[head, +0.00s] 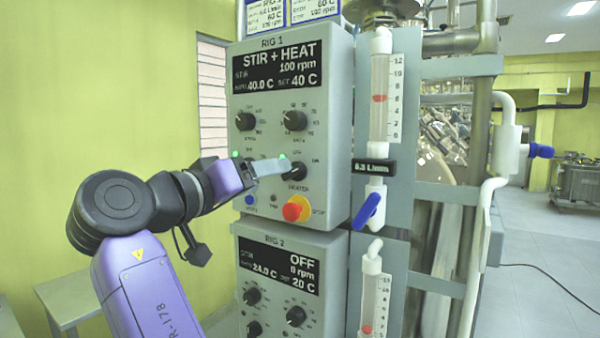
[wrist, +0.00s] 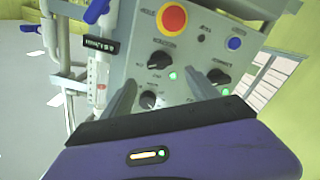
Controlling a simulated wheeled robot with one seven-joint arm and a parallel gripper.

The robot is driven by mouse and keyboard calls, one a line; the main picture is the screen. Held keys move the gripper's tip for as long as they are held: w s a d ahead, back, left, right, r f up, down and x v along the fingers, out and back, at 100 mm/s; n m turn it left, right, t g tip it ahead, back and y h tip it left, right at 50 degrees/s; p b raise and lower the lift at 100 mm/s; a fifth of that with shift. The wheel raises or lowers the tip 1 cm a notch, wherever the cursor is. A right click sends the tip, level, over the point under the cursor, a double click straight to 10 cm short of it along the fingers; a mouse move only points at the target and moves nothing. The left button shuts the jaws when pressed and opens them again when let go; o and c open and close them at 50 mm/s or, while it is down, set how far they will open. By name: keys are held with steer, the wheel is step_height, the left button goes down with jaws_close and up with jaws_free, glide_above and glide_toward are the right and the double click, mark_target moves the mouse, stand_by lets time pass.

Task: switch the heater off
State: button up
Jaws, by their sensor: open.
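The heater knob (head: 295,171) is a black dial low on the right of the Rig 1 panel (head: 340,120), with a green light lit above it. It seems turned toward the mark at its right. The Rig 1 display (head: 277,71) reads STIR + HEAT, 100 rpm, 40.0 C, set 40 C. My gripper (head: 280,166) reaches in from the left, its tip at the knob. In the wrist view, turned over, the heater knob (wrist: 159,60) lies just beyond and between the two spread fingers (wrist: 160,80). I cannot tell whether they touch it.
A red-and-yellow stop button (head: 296,208) sits below the knob. The Rig 2 panel (head: 290,275), reading OFF, is underneath. A flow meter with a blue valve handle (head: 369,209) stands at the right. The left knob (wrist: 217,77) also has a green light.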

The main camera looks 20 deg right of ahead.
mark_target(294, 172)
steer(key=p+x, duration=0.1)
steer(key=x, duration=0.6)
steer(key=shift+w+d, duration=0.2)
steer(key=shift+d, duration=0.1)
steer(key=shift+f, duration=0.1)
steer(key=c, duration=1.4)
